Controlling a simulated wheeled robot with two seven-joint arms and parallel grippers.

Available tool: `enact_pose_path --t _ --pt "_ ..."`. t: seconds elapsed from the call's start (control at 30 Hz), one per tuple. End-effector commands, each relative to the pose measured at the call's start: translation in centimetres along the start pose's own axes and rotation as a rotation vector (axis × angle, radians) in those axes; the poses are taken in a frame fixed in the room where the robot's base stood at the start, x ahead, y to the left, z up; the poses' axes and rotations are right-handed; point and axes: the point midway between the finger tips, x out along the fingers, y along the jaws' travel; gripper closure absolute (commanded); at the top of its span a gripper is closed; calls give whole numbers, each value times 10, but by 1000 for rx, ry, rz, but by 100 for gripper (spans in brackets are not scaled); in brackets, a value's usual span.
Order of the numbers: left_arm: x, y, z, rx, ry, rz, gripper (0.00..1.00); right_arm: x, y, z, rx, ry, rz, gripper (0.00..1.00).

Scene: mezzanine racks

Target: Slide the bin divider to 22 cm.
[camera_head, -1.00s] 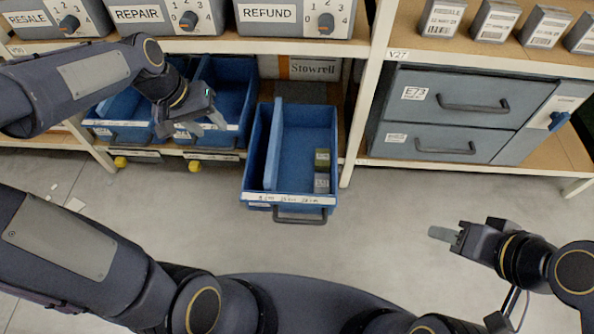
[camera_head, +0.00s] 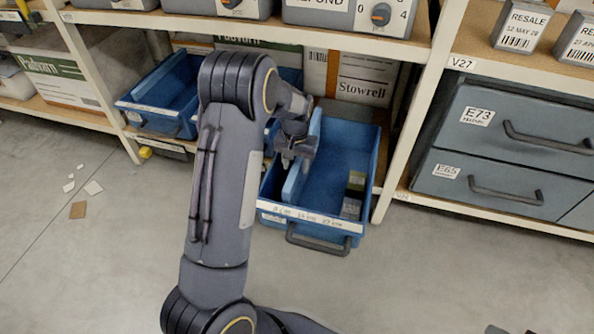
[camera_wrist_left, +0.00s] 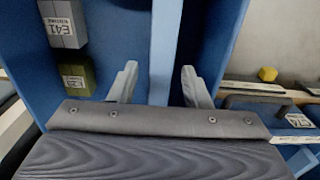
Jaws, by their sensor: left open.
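The blue bin (camera_head: 372,170) is pulled out from the lower shelf. Its front edge carries a white strip (camera_head: 310,216) with cm marks, too small to read surely. The blue divider (camera_head: 293,184) stands in the bin near its left side, by the strip's left end. My left gripper (camera_head: 288,160) is over the divider, partly hidden by its own arm. In the left wrist view, its open fingers (camera_wrist_left: 160,84) are on either side of the divider (camera_wrist_left: 165,45), with gaps showing. My right gripper is not in view.
Small grey and olive boxes (camera_head: 353,192) lie in the bin right of the divider; they also show in the left wrist view (camera_wrist_left: 75,73). Another blue bin (camera_head: 165,95) is to the left. A shelf post (camera_head: 412,120) and grey drawers (camera_head: 500,150) stand right.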

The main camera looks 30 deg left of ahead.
Motion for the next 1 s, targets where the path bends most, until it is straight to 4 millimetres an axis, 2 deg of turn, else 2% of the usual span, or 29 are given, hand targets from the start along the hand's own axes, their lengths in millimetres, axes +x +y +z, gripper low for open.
enact_pose_path --t 0.03,0.13,0.43,0.77,1.0 --pt "8 0 0 0 -1 0 56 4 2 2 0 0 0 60" --pt "13 0 0 0 1 0 56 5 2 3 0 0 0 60" --pt "14 0 0 0 1 0 56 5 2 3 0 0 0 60" --pt "14 0 0 0 1 1 100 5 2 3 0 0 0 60" --pt "14 2 0 1 0 1 100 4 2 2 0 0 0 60"
